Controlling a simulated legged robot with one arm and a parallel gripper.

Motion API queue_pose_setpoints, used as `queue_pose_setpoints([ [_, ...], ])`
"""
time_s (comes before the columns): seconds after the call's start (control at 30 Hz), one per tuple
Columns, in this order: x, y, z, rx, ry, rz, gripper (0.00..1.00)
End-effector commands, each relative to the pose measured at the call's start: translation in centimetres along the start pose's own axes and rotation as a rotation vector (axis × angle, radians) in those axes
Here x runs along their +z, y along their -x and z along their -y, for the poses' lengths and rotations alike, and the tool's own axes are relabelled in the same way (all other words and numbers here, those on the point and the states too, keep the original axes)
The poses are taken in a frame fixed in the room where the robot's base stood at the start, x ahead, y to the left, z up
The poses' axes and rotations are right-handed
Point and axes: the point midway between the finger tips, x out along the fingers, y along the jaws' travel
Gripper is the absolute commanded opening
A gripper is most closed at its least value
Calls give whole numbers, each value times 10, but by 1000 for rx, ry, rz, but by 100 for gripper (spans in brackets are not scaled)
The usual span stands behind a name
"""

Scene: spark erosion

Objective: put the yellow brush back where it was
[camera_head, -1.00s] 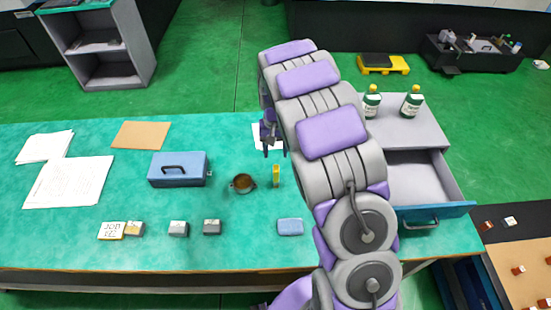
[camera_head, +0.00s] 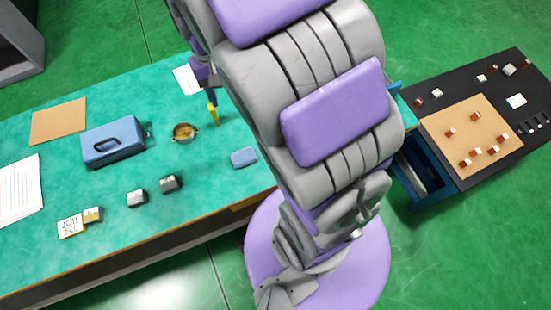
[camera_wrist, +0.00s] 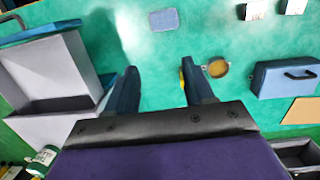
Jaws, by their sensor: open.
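The yellow brush (camera_head: 213,115) is on the green bench top, just right of a small brownish round pot (camera_head: 185,132) and apart from it. I cannot tell whether the brush stands or lies. My gripper (camera_head: 208,90) is open, close behind the brush in the head view. In the wrist view, my gripper (camera_wrist: 160,69) has its two fingers well apart with only green bench between them. A yellow sliver of the brush (camera_wrist: 182,78) shows at the right finger, which hides most of it. The pot (camera_wrist: 217,68) lies right of that finger.
A blue box with a handle (camera_head: 112,140) stands left of the pot. A pale blue block (camera_head: 243,157) and small grey blocks (camera_head: 168,184) lie nearer the front edge. An open drawer (camera_wrist: 62,75) shows left in the wrist view. Bench around the pot is clear.

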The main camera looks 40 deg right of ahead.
Motion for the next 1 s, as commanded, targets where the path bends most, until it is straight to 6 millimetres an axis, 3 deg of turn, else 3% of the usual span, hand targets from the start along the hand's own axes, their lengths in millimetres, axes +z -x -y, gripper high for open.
queue_pose_setpoints([
  [0.3,92,18,-10,-6,45,8,53],
  [0.63,182,13,-20,-8,120,16,53],
  [0.8,215,6,-24,-7,155,20,53],
  [1.0,230,2,-26,-4,173,23,53],
])
